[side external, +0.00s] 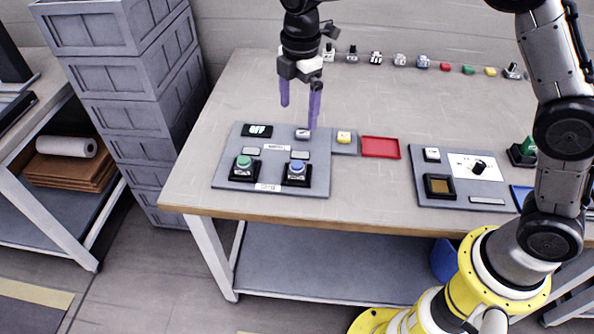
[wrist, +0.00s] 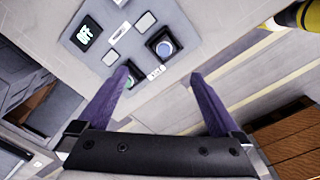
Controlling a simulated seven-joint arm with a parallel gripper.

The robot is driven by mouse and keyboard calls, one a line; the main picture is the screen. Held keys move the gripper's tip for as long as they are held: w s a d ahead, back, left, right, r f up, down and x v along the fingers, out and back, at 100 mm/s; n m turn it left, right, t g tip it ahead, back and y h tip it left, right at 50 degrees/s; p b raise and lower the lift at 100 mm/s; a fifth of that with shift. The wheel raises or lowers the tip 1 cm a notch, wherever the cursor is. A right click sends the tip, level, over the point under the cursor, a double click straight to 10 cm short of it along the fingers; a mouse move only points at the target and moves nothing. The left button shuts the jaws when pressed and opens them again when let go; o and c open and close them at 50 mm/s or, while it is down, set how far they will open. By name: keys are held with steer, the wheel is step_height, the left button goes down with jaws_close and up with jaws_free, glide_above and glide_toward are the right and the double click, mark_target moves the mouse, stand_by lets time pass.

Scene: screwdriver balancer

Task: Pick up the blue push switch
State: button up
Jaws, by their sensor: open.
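The blue push switch (side external: 297,169) sits in a black square housing at the lower right of a grey panel (side external: 228,172). It also shows in the wrist view (wrist: 164,48), near the top middle. My gripper (side external: 300,112) has two purple fingers spread apart with nothing between them. It is above the panel's back edge, apart from the switch. In the wrist view the fingers (wrist: 162,76) point up toward the panel, and the blue switch appears beyond the gap between them.
A green push button (side external: 244,165) is left of the blue one, with a display (side external: 257,130) behind. A second panel (side external: 468,178) stands further right. Several small parts line the table's back.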

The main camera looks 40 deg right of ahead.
mark_target(296, 164)
steer(key=f, duration=1)
steer(key=a+f, duration=0.1)
steer(key=f, duration=0.4)
steer(key=shift+s+f, duration=0.15)
steer(key=shift+s, duration=0.15)
steer(key=c, duration=1.3)
